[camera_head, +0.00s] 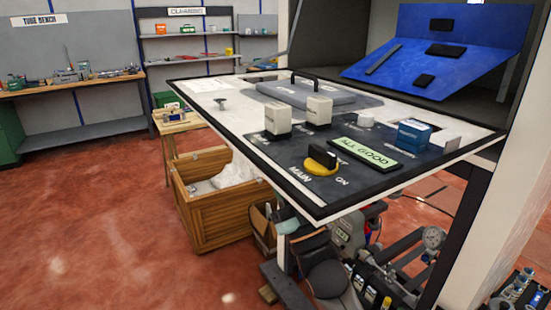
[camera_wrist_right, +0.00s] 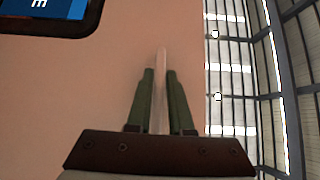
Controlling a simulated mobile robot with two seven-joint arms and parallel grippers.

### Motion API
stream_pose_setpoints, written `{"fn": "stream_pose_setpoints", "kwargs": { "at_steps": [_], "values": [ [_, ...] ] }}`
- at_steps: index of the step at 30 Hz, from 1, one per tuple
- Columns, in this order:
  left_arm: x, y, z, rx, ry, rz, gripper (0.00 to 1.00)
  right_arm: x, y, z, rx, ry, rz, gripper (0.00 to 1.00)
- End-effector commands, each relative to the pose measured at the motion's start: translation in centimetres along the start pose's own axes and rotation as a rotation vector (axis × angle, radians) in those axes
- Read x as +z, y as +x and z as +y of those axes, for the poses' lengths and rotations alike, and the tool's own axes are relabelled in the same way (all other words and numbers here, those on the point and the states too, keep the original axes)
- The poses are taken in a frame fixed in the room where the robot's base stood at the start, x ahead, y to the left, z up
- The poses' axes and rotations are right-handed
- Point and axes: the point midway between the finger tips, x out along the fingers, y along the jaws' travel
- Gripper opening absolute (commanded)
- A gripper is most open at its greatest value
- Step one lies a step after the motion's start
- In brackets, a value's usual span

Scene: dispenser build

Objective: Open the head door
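In the head view, a white, dark-edged panel (camera_head: 215,88) juts out level from a tall cabinet. A grey plate with a black bar handle (camera_head: 305,79) lies flat at its far side. I cannot tell for sure which part is the head door. In the right wrist view, the green fingers of my right gripper (camera_wrist_right: 160,75) stand on either side of a thin pale upright strip (camera_wrist_right: 161,62), in front of a plain beige surface (camera_wrist_right: 90,80). Whether they press on the strip is unclear. My left gripper is in neither view.
The panel carries a yellow-and-black knob (camera_head: 321,160), a green "ALL GOOD" display (camera_head: 365,153), white blocks (camera_head: 278,119) and a blue block (camera_head: 413,134). A tilted blue board (camera_head: 440,50) sits behind. A wooden crate (camera_head: 215,212) stands below. Red floor at left is clear.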

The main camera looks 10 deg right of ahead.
Motion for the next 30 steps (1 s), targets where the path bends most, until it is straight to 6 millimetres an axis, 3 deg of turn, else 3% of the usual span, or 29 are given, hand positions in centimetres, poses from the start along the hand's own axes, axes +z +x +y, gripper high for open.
{"fn": "stream_pose_setpoints", "kwargs": {
  "at_steps": [5,15,21,30],
  "values": [
    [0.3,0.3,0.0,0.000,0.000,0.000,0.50,-0.2,-1.0,0.2,0.002,-0.002,0.007,0.26],
    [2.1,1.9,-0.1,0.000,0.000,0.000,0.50,0.0,-8.2,0.0,0.000,0.000,0.007,0.26],
    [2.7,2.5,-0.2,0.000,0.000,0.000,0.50,-0.1,-11.3,-0.1,-0.003,0.001,0.008,0.26],
    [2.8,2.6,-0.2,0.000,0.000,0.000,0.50,-0.4,-12.4,-0.3,-0.006,0.004,0.011,0.26]
  ]
}}
